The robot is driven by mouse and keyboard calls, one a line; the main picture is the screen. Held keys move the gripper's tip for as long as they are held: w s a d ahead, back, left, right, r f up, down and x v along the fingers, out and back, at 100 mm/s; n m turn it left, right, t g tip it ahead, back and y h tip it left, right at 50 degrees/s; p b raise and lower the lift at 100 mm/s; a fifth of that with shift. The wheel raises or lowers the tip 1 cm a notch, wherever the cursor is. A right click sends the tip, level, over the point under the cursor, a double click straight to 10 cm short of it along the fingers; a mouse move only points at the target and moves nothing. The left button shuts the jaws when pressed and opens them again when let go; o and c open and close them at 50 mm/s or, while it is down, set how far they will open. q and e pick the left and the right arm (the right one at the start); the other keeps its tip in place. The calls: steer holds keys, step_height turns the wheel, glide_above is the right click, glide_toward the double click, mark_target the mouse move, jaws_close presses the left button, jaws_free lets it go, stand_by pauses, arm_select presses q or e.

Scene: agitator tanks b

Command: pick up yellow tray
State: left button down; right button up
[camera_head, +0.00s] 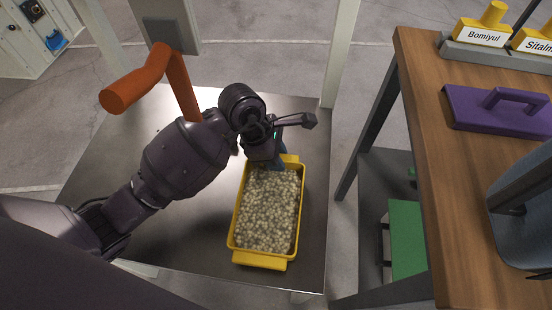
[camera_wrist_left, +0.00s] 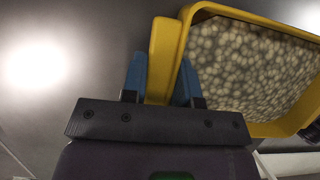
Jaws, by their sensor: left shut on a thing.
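The yellow tray (camera_head: 234,221) sits on a metal table and is filled with small pale round pieces. It also shows in the left wrist view (camera_wrist_left: 185,28), where its end handle lies between two blue fingers. My left gripper (camera_head: 280,157) is at the tray's far end, shut on that handle. The same gripper shows in the left wrist view (camera_wrist_left: 158,85). I cannot tell whether the tray is lifted at all. My right gripper is not in view.
The metal table (camera_head: 180,240) has free room left of the tray. An orange handle (camera_head: 150,80) stands behind my left arm. A wooden table (camera_head: 425,130) at right holds a purple handled block (camera_head: 480,118) and yellow labelled pieces (camera_head: 482,32). A floor gap separates the tables.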

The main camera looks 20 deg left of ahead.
arm_select(q)
step_height(320, 180, up, 6)
steer(key=shift+f+p, duration=0.1)
steer(key=shift+p, duration=0.8)
steer(key=shift+r, duration=0.7)
steer(key=shift+r+p, duration=0.55)
steer(key=shift+r, duration=0.45)
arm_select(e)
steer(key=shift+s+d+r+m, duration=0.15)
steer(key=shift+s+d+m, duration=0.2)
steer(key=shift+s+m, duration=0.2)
arm_select(q)
steer(key=shift+s, duration=0.1)
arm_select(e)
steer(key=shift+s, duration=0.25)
